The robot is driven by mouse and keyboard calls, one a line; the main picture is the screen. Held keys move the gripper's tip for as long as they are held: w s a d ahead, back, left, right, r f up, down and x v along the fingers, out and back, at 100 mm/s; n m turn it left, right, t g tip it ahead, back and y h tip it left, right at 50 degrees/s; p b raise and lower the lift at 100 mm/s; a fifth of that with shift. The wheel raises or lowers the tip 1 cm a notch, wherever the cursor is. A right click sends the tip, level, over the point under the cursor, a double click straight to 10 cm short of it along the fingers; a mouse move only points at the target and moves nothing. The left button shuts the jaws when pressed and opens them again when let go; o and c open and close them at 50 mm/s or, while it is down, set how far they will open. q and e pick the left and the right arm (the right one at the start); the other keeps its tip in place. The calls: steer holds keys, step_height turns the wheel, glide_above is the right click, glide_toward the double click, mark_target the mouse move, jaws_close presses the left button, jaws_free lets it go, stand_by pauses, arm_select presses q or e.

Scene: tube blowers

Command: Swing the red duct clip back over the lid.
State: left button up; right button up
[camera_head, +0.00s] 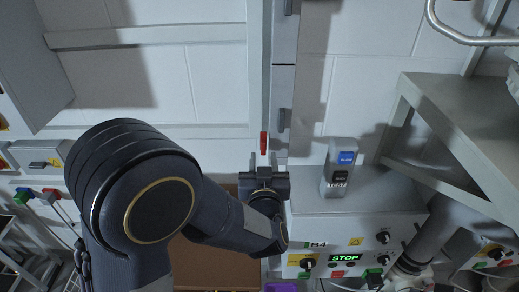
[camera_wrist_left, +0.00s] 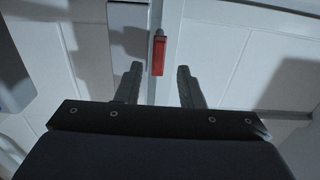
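The red duct clip (camera_head: 264,143) is a small upright red piece on the edge of the tall grey duct in the head view. In the left wrist view the red clip (camera_wrist_left: 158,54) hangs just beyond and between my fingertips, with a gap on both sides. My left gripper (camera_head: 264,160) is open and empty, right below the clip in the head view; its two fingers also show in the left wrist view (camera_wrist_left: 158,78). The grey duct (camera_head: 283,85) carries latches on its front. I cannot tell which part is the lid. My right gripper is not in view.
A grey blower box marked B4 (camera_head: 362,232) with a STOP display stands right of my left gripper, with a small switch box (camera_head: 342,168) on top. A grey shelf frame (camera_head: 440,110) is at the right. White wall is behind.

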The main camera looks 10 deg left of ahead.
mark_target(263, 149)
arm_select(q)
steer(key=shift+x, duration=2.25)
jaws_close()
